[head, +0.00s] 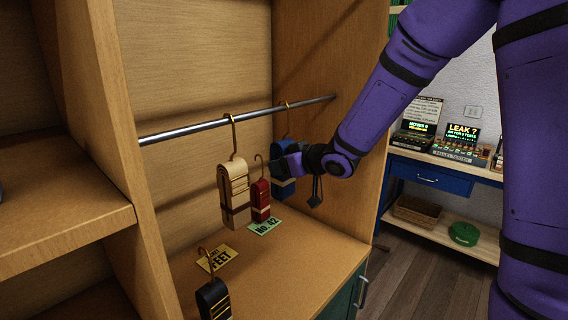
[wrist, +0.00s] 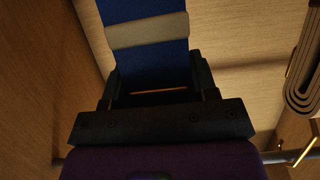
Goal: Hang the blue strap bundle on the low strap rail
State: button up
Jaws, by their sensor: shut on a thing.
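The blue strap bundle (head: 283,155) hangs upright below a brass hook near the right end of the rail, inside the wooden cabinet. The top of its hook meets the low strap rail (head: 190,130) in the head view; I cannot tell whether it bears on it. My gripper (head: 294,163) is shut on the bundle from the right and hides part of it. In the wrist view the blue strap (wrist: 145,62) with its pale band sits between the dark jaws (wrist: 152,92). The rail (wrist: 288,156) also shows there at the lower right.
A cream bundle (head: 233,190) hangs on the rail to the left. A red bundle (head: 260,202) is close beside my gripper, its hook below the rail. A black bundle (head: 212,299) is at the front. The cabinet's right wall (head: 330,60) is close to my forearm.

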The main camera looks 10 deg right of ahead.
jog(key=o, duration=1.1)
jog(key=s+d+r+m+h, duration=0.2)
jog(key=s+d+r+h, duration=0.25)
jog(key=s+d, duration=0.35)
jog(key=s+d+r+m+h, duration=0.35)
jog(key=s+d+r, duration=0.3)
jog(key=s, duration=0.25)
jog(key=s+a+m+g, duration=0.1)
jog(key=s+g, duration=0.5)
jog(key=s, duration=1.2)
jog(key=shift+s+a+f, duration=0.15)
jog(key=shift+s+f, duration=0.25)
jog(key=shift+f, duration=0.05)
